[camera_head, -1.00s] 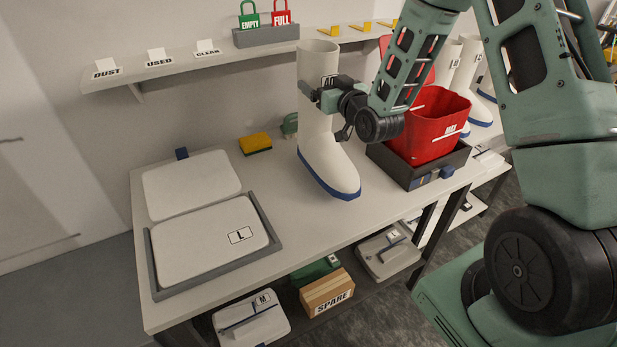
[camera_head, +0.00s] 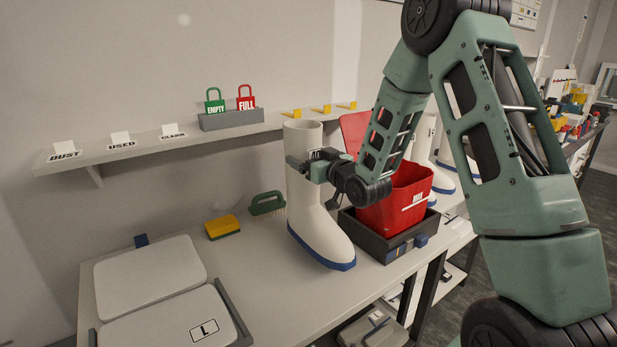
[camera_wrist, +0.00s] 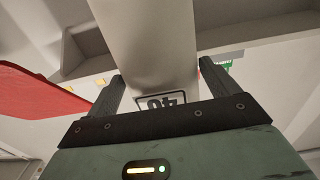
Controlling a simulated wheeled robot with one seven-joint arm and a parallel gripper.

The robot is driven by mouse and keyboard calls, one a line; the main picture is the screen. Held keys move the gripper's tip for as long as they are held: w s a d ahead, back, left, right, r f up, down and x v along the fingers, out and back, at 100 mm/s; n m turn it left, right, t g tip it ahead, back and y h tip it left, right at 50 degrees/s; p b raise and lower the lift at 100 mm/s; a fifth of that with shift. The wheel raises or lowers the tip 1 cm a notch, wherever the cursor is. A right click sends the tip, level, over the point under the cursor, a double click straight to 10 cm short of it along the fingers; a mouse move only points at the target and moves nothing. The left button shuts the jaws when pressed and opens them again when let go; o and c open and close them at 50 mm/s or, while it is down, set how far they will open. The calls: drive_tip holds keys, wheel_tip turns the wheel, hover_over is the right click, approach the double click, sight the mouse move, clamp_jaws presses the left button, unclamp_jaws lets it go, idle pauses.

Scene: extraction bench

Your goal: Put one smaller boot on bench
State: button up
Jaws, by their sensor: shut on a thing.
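A white boot (camera_head: 304,205) with a blue sole stands upright over the bench (camera_head: 265,275), toe toward the front right. I cannot tell whether its sole touches the top. My gripper (camera_head: 318,165) is shut on its shaft, a little below the rim. In the wrist view the boot shaft (camera_wrist: 155,45) lies between my two fingers, with a label reading 40 (camera_wrist: 162,101) upside down. More white boots with blue soles (camera_head: 446,160) stand at the right behind my arm, partly hidden.
A red bucket (camera_head: 405,199) sits in a dark tray (camera_head: 365,238) just right of the boot. A green brush (camera_head: 267,203) and a yellow sponge (camera_head: 222,227) lie to its left. Pale lidded trays (camera_head: 150,278) fill the left end. A shelf (camera_head: 110,156) with padlocks runs above. Bench space left of the boot is clear.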

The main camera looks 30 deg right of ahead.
drive_tip(key=shift+f+p, duration=0.35)
drive_tip(key=shift+f, duration=1.85)
drive_tip(key=o, duration=1.8)
drive_tip(key=shift+o, duration=0.2)
drive_tip(key=shift+s+r, duration=0.1)
drive_tip(key=shift+s, duration=0.1)
drive_tip(key=s+p, duration=0.2)
drive_tip(key=s, duration=0.9)
drive_tip(key=shift+s+d, duration=0.2)
drive_tip(key=shift+s, duration=0.15)
